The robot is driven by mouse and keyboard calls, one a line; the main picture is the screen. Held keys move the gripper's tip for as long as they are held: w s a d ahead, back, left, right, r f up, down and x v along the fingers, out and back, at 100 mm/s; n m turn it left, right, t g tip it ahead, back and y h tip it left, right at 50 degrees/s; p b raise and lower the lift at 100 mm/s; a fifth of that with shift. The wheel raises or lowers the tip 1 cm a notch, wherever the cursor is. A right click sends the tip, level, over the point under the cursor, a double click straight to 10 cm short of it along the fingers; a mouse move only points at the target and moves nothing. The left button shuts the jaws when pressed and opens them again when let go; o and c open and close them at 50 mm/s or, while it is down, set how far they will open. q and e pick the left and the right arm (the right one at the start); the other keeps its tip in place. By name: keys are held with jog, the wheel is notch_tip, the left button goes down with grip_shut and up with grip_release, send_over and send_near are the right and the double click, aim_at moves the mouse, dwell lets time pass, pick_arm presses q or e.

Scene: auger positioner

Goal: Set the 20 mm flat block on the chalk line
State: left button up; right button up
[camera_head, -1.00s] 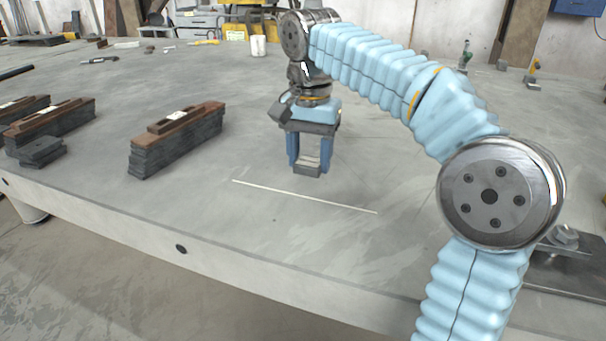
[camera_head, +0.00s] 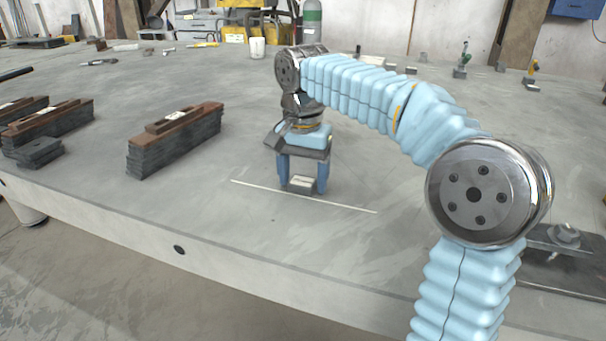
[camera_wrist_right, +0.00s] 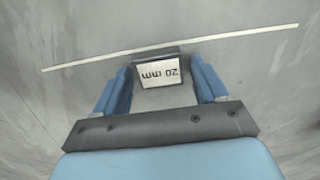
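The line also shows in the right wrist view (camera_wrist_right: 240,36), running just past the block. My right gripper (camera_head: 303,188) is low around the block, one finger on each side. In the wrist view (camera_wrist_right: 162,75) a narrow gap shows beside the block, so the fingers look slightly open. My left gripper is out of view.
A dark stack of plates with a brown top (camera_head: 175,140) stands left of the line, with more stacks (camera_head: 48,122) at the far left. A white cup (camera_head: 257,48) and small tools are at the back. A bolted plate (camera_head: 565,240) is at the right. Table around the line is clear.

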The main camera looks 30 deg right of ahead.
aim_at(306, 183)
jog(key=shift+o, duration=0.2)
notch_tip(306, 183, up, 12)
jog(key=p, duration=0.3)
jog(key=shift+r, duration=0.15)
notch_tip(306, 183, down, 13)
jog(key=b, duration=0.3)
jog(key=shift+r, duration=0.15)
jog(key=r, duration=0.3)
jog(key=r+p, duration=0.1)
jog(key=shift+s+r, duration=0.2)
jog(key=shift+s, duration=0.05)
jog(key=shift+s+r, duration=0.35)
jog(key=shift+r, duration=0.1)
jog(key=shift+f, duration=0.1)
